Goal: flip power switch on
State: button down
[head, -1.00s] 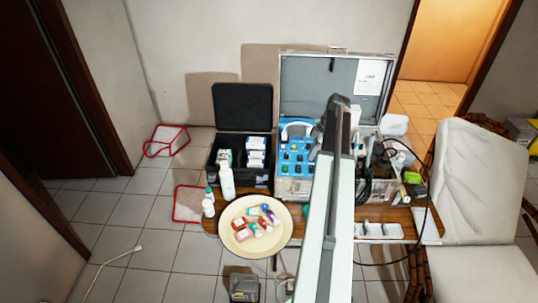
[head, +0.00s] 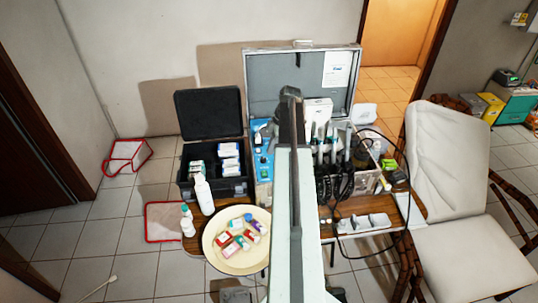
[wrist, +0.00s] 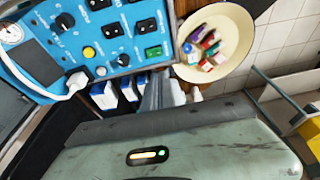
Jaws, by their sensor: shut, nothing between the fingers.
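The blue control panel (head: 262,150) stands in the open metal case, partly hidden behind my arm. In the wrist view the panel (wrist: 105,35) fills the upper left, with black knobs, a yellow button (wrist: 88,52) and a gauge. My gripper (wrist: 156,88) is shut and empty, just below the panel's edge in the wrist picture; contact with the panel is not visible.
A white plug with a cable (wrist: 77,82) sticks out of the panel. A black box (head: 213,170) with cartons, bottles (head: 203,195) and a round cream tray (head: 212,245) of small items stand left of my arm. Handpieces (head: 335,150) and the dental chair (head: 450,160) are right.

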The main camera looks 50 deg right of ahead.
aim_at(264, 175)
jog(key=b+x, duration=0.3)
jog(key=x, duration=0.1)
jog(key=b+x, duration=0.4)
jog(key=s+d+b+x, duration=0.1)
jog(key=b+x, duration=0.2)
jog(key=x, duration=0.1)
jog(key=shift+f+b, duration=0.2)
jog(key=shift+b, duration=0.15)
jog(key=shift+r, duration=0.1)
